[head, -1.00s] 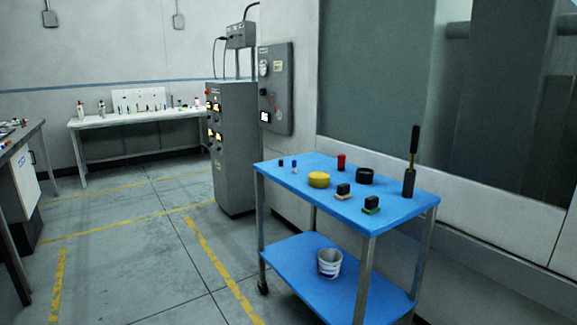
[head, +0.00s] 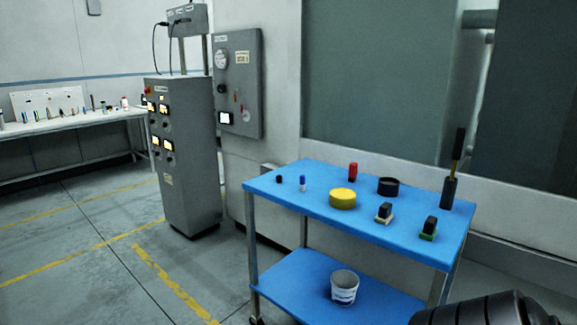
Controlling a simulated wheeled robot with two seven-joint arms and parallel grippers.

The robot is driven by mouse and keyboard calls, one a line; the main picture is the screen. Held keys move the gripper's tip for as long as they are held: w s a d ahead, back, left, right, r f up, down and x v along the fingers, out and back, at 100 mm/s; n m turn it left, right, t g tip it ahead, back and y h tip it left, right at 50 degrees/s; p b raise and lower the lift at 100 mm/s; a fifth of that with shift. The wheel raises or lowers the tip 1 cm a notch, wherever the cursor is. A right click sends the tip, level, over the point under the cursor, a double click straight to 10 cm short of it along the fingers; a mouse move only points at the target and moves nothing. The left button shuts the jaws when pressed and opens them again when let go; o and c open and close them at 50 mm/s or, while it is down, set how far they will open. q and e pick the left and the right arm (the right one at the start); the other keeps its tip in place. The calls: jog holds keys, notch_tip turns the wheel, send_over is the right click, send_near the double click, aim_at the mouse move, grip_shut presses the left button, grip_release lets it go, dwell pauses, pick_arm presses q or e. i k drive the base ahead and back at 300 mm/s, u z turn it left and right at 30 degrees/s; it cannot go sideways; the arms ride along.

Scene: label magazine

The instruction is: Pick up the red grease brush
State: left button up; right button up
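I cannot make out a clear red grease brush. A small red upright object (head: 353,172) stands near the back edge of the blue cart's top (head: 315,180); it is too small to tell if it is a brush. Two block-like pieces with dark tops stand near the front right, one on a pale base (head: 384,213) and one on a green base (head: 428,229). A tall tool with a black handle stands in a dark holder (head: 449,193) at the back right corner. Neither of my grippers is in view; a dark part of my arm shows at the bottom right.
The cart top also holds a yellow disc (head: 342,199), a black ring (head: 388,187) and a small blue-and-white piece (head: 302,184). A white bucket (head: 344,287) stands on the lower shelf. A grey control cabinet (head: 185,155) stands left; the floor before it is clear.

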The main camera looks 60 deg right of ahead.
aim_at(352, 167)
jog(key=z, duration=0.55)
jog(key=i, duration=1.35)
jog(key=z, duration=1.2)
